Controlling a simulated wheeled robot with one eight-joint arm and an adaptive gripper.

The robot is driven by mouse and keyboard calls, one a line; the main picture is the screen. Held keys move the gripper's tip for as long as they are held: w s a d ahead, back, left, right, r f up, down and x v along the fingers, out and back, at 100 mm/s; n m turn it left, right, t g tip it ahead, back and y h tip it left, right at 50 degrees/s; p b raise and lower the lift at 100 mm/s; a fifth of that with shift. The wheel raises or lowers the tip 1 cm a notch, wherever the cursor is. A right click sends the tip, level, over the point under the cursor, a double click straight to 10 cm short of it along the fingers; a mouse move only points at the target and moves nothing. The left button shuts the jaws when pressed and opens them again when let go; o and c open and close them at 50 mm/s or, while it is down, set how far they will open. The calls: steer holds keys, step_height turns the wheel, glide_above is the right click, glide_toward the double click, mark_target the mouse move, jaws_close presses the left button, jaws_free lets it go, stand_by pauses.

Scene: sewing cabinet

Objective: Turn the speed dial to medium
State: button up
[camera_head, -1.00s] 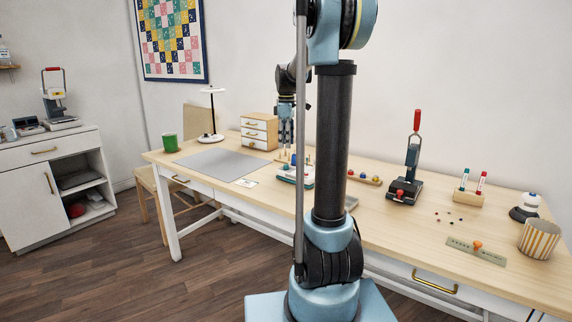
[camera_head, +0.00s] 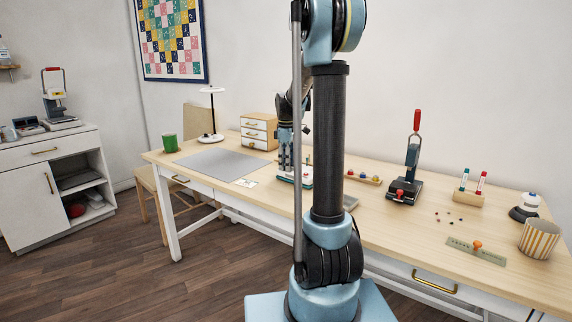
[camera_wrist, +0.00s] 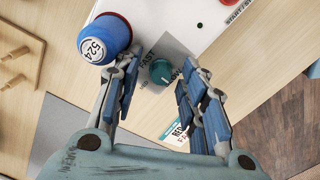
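The speed dial is a small round teal knob (camera_wrist: 161,73) on a white machine (camera_wrist: 190,22) in the wrist view. The dial shows between the two fingers of my gripper (camera_wrist: 163,68), which is open with a gap on both sides. I cannot tell whether the fingertips reach down to the dial's height. In the head view my gripper (camera_head: 286,158) points down over the machine (camera_head: 306,181), which my arm partly hides. The dial cannot be made out there.
A blue spool labelled 524 (camera_wrist: 103,42) stands close by the left finger. A wooden peg rack (camera_wrist: 16,55) is at the far left of the wrist view. In the head view, a grey mat (camera_head: 222,163) and small drawers (camera_head: 259,131) are nearby on the table (camera_head: 400,222).

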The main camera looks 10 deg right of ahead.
jaws_close()
steer(key=shift+m, duration=0.3)
steer(key=m, duration=0.4)
steer(key=shift+m, duration=0.3)
steer(key=m, duration=0.4)
steer(key=shift+m, duration=0.3)
steer(key=m, duration=0.4)
steer(key=shift+m, duration=2.3)
